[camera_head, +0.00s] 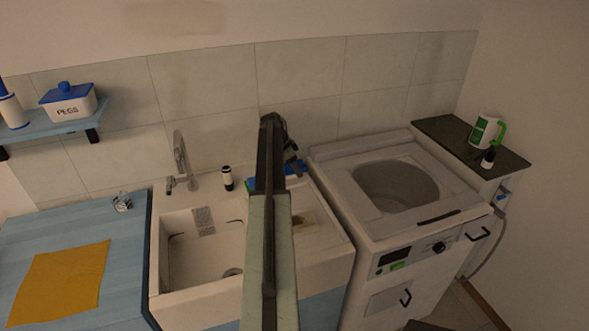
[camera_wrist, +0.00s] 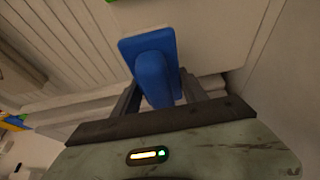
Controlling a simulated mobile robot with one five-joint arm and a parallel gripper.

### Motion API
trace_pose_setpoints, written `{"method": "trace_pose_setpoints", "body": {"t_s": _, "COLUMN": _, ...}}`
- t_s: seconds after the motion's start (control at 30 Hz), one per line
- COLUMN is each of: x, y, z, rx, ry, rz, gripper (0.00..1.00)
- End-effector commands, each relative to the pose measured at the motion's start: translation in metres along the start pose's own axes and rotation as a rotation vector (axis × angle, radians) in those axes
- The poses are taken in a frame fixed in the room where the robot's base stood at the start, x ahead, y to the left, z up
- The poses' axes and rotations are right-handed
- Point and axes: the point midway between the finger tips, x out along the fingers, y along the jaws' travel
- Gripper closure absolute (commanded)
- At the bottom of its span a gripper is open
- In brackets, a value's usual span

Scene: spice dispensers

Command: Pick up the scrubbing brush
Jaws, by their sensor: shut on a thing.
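The scrubbing brush (camera_wrist: 150,58) is blue, with a flat rectangular part and a thick stem, in the wrist view. The stem sits between the two fingers of my gripper (camera_wrist: 160,92), which is shut on it. The flat part sticks out beyond the fingers. In the head view my gripper (camera_head: 292,160) is at the far end of my arm, over the back of the sink's drainboard. Blue shows on both sides of the arm there, but the arm hides most of it, and I cannot tell how much of it is the brush.
A white sink (camera_head: 200,250) with a tap (camera_head: 181,160) lies left of my arm. A black-and-white bottle (camera_head: 227,178) stands behind the basin. A top-loading washing machine (camera_head: 390,190) is on the right. A yellow cloth (camera_head: 60,283) lies on the blue counter (camera_head: 125,240).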

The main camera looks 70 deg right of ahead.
Motion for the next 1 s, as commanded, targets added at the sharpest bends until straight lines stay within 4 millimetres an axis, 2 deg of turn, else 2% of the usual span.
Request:
{"method": "trace_pose_setpoints", "body": {"t_s": 0.03, "x": -0.013, "y": 0.0, "z": -0.005, "rx": 0.0, "ry": 0.0, "rz": 0.0, "gripper": 0.93}}
{"method": "trace_pose_setpoints", "body": {"t_s": 0.1, "x": -0.022, "y": 0.001, "z": -0.008, "rx": 0.0, "ry": 0.0, "rz": 0.0, "gripper": 0.93}}
{"method": "trace_pose_setpoints", "body": {"t_s": 0.17, "x": -0.017, "y": 0.019, "z": -0.002, "rx": 0.0, "ry": 0.0, "rz": 0.0, "gripper": 0.93}}
{"method": "trace_pose_setpoints", "body": {"t_s": 0.5, "x": -0.032, "y": 0.107, "z": 0.013, "rx": -0.001, "ry": 0.0, "rz": 0.0, "gripper": 0.93}}
{"method": "trace_pose_setpoints", "body": {"t_s": 0.63, "x": -0.037, "y": 0.135, "z": 0.018, "rx": -0.001, "ry": 0.0, "rz": 0.0, "gripper": 0.93}}
{"method": "trace_pose_setpoints", "body": {"t_s": 0.8, "x": -0.039, "y": 0.153, "z": 0.021, "rx": -0.001, "ry": 0.0, "rz": -0.001, "gripper": 0.93}}
{"method": "trace_pose_setpoints", "body": {"t_s": 1.0, "x": -0.04, "y": 0.157, "z": 0.021, "rx": -0.002, "ry": 0.0, "rz": -0.001, "gripper": 0.93}}
